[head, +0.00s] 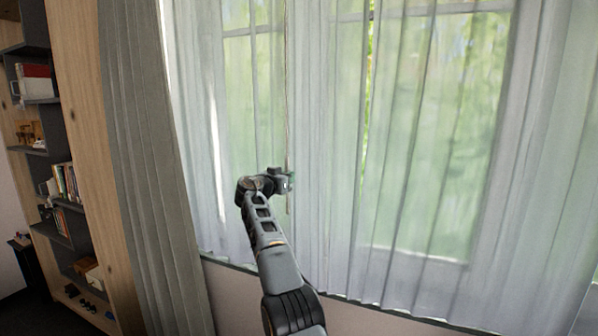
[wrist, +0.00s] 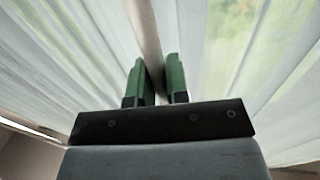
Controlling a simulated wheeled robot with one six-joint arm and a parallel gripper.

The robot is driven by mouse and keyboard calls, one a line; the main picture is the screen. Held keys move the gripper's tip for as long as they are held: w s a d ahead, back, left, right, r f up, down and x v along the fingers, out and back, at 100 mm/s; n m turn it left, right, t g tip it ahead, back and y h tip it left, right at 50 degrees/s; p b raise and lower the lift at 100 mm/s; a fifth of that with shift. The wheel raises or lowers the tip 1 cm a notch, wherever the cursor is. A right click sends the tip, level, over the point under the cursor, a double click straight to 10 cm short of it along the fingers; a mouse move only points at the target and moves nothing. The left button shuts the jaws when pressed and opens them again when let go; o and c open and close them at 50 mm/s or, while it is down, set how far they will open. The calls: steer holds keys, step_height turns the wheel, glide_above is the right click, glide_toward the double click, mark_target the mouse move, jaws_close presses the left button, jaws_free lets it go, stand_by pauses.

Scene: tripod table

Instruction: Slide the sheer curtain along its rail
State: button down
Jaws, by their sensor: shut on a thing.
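The white sheer curtain (head: 340,130) hangs in folds across the window, with a narrow gap near the middle where brighter green shows. A thin pale wand (head: 287,90) hangs down in front of it. My gripper (head: 290,182) is at the lower part of this wand, close to the cloth. In the wrist view, the green fingers (wrist: 159,80) are shut on the wand (wrist: 147,35), which runs up between them. The sheer curtain (wrist: 75,50) spreads on both sides there. The rail is out of view.
A grey heavy drape (head: 150,150) hangs at the left of the sheer curtain. A wooden bookshelf (head: 85,150) with books stands further left. Pale wall shows below the curtain. The area right of my gripper is free of objects in front of the cloth.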

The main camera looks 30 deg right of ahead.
steer(key=shift+a+r, duration=0.15)
steer(key=shift+a, duration=0.05)
steer(key=c, duration=1.6)
jaws_free()
steer(key=o, duration=0.3)
steer(key=shift+w+a, duration=0.1)
steer(key=shift+w, duration=0.1)
steer(key=shift+o, duration=0.9)
steer(key=shift+d, duration=0.2)
steer(key=shift+s, duration=0.1)
